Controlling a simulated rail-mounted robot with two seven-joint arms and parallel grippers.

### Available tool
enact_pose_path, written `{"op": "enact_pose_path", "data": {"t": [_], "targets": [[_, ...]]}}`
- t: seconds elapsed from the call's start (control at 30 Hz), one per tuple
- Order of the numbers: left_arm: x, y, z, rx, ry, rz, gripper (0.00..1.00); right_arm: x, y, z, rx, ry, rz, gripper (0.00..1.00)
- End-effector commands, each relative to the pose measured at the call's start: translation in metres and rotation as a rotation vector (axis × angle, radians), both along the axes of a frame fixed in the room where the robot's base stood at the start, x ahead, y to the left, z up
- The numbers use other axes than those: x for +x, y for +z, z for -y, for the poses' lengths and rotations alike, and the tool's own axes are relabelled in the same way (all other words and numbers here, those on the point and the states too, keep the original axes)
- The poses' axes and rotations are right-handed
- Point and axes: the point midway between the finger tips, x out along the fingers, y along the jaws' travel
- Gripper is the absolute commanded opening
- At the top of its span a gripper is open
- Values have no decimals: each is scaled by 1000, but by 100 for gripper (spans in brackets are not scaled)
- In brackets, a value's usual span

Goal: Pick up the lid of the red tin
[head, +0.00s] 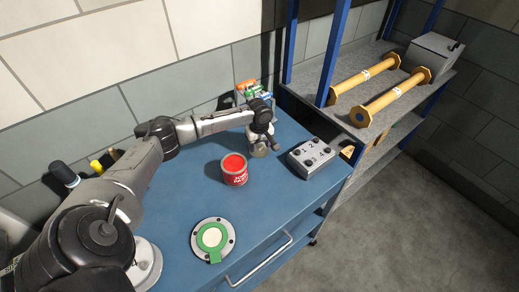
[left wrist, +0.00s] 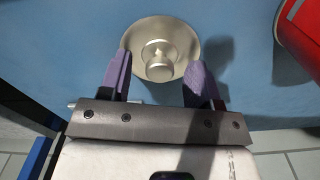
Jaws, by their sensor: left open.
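The red tin (head: 235,175) stands upright on the blue table, with a metal rim and a red top face. Part of it shows at the right edge of the left wrist view (left wrist: 303,38). A round metal lid with a central knob (left wrist: 160,32) lies flat on the blue top, apart from the tin. My left gripper (head: 264,147) is over the lid, beyond and right of the tin in the head view. In the left wrist view its purple fingers (left wrist: 159,68) are open, with the knob between and slightly ahead of them. Contact cannot be told. My right gripper is not in view.
A grey control box (head: 312,157) stands right of my left gripper. A round flange with a green ring (head: 212,238) lies near the front edge. A holder with colourful items (head: 256,90) is at the back. Yellow rollers (head: 395,95) lie on the right shelf.

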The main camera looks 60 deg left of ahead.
Motion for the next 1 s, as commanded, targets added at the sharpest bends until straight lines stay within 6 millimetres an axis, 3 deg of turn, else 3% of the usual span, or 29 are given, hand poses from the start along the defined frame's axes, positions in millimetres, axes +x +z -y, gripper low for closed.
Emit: {"op": "enact_pose_path", "data": {"t": [0.07, 0.57, 0.83, 1.0], "targets": [[0, 0, 0, 0, 0, 0, 53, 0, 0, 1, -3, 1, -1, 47], [0, 1, 0, 0, 0, 0, 5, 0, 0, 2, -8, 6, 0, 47], [0, 2, 0, 0, 0, 0, 4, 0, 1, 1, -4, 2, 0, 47], [1, 13, 0, 0, 0, 2, 4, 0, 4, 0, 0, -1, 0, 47]]}}
